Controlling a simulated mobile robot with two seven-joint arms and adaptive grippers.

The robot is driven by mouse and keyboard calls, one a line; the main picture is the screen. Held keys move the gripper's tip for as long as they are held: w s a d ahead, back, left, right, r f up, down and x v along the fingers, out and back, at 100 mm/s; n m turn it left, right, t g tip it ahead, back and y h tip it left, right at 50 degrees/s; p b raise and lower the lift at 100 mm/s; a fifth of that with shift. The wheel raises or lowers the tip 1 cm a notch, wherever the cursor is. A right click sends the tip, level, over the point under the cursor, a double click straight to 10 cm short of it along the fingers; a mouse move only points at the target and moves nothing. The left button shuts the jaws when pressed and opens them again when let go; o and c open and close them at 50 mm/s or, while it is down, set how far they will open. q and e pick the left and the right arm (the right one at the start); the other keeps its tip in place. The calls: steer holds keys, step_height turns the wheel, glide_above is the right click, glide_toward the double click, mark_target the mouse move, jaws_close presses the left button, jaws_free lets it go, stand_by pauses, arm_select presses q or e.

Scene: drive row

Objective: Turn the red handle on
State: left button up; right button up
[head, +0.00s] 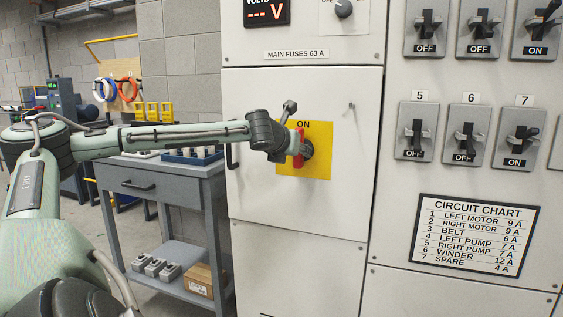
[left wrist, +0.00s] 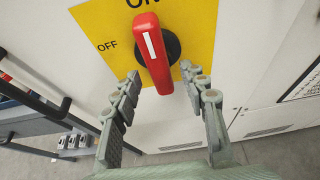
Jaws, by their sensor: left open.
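The red handle (head: 298,150) is on a yellow plate (head: 318,165) on the white cabinet door. It stands nearly upright, and its white line points up towards the ON label. In the left wrist view the red handle (left wrist: 152,55) has OFF marked to its left and ON above. My left gripper (left wrist: 162,76) is open at the handle's lower end. One finger is on each side, with visible gaps. In the head view my left gripper (head: 290,118) is beside the handle and partly covers the plate. My right gripper is not in view.
Several breaker switches (head: 466,132) and a circuit chart (head: 474,233) are on the cabinet at right. A grey workbench (head: 165,185) stands left of the cabinet, with a cardboard box (head: 200,280) on its lower shelf. A dark door handle (head: 232,155) sticks out at the door's left edge.

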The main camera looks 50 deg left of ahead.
arm_select(q)
steer(key=s+d, duration=0.5)
steer(key=s, duration=0.3)
steer(key=shift+s+d, duration=0.2)
steer(key=shift+s, duration=0.15)
steer(key=shift+f, duration=0.1)
